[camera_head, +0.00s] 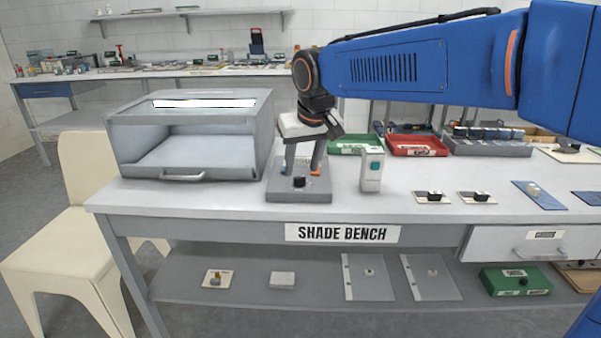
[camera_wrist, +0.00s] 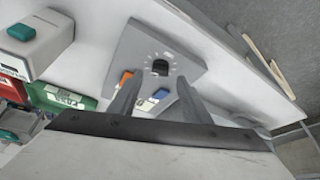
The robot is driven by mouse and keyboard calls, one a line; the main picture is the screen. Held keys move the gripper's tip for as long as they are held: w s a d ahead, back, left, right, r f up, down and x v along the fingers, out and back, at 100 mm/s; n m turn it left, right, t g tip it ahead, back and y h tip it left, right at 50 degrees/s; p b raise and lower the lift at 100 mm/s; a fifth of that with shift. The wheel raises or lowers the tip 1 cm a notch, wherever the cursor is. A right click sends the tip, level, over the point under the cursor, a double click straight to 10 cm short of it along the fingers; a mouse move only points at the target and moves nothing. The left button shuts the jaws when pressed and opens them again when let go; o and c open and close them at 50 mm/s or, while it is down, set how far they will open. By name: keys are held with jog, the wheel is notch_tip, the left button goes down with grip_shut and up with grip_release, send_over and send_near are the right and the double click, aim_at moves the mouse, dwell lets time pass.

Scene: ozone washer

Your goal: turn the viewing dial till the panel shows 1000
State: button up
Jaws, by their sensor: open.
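A black dial (camera_head: 298,182) stands on a grey plate (camera_head: 283,195) at the front of the bench. The wrist view shows the dial (camera_wrist: 160,67) with small marks around it on the plate (camera_wrist: 133,48). My gripper (camera_head: 302,172) points down over the plate, just behind the dial, with its fingers apart and nothing between them. In the wrist view my gripper (camera_wrist: 157,88) has its fingertips short of the dial, apart from it. A pale label there is partly hidden; I can read no number.
A grey viewing box (camera_head: 190,125) with a white strip on top stands left of the plate. A pale upright unit with a teal button (camera_head: 372,170) stands close on the right. Green (camera_head: 352,145) and red trays (camera_head: 412,146) lie behind. The front bench strip is clear.

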aim_at(299, 177)
jog(key=shift+x, duration=1.75)
jog(key=shift+c, duration=0.6)
jog(key=c, duration=0.9)
jog(key=shift+a+m+h, duration=0.1)
jog(key=shift+m+h, duration=0.5)
jog(key=shift+m, duration=0.8)
